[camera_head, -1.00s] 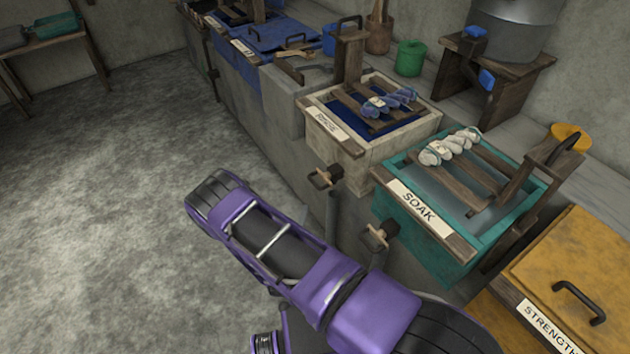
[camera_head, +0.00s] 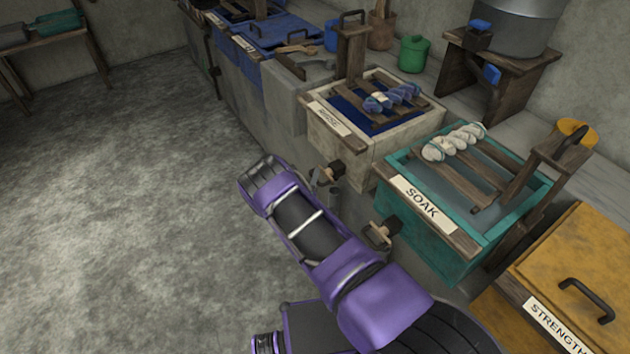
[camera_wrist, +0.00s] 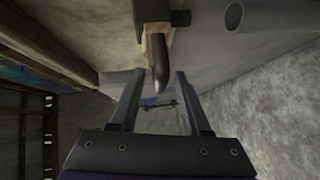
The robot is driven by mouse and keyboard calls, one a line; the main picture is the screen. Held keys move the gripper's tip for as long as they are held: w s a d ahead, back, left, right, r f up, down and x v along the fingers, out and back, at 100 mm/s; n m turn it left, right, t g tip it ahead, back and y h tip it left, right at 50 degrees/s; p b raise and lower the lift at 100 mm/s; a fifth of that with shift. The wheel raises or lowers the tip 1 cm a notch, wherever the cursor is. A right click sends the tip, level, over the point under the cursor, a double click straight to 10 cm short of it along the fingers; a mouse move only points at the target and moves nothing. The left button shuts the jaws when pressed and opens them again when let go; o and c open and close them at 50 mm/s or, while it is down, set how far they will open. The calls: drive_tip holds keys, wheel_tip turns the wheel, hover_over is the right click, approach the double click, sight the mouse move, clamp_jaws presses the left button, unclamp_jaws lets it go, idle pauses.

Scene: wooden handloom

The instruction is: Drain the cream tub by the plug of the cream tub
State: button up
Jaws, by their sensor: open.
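The cream tub (camera_head: 372,148) stands in the row along the wall, with a label on its front and dark blue liquid inside. Its plug (camera_head: 335,168), with a wooden block and dark handle, sticks out low on the front. In the wrist view a plug with a dark curved handle (camera_wrist: 159,62) points down toward the gap between my fingers. My gripper (camera_wrist: 160,78) is open, with a finger on either side of the handle's end; contact cannot be told. In the head view my purple arm hides most of the gripper.
The teal SOAK tub (camera_head: 420,225) with its own plug (camera_head: 380,234) is close on the right. A yellow lidded box (camera_head: 585,250) stands beyond it. A grey pipe (camera_wrist: 232,16) is beside the plug in the wrist view. The floor at left is clear.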

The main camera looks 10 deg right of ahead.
clamp_jaws()
idle(1.4)
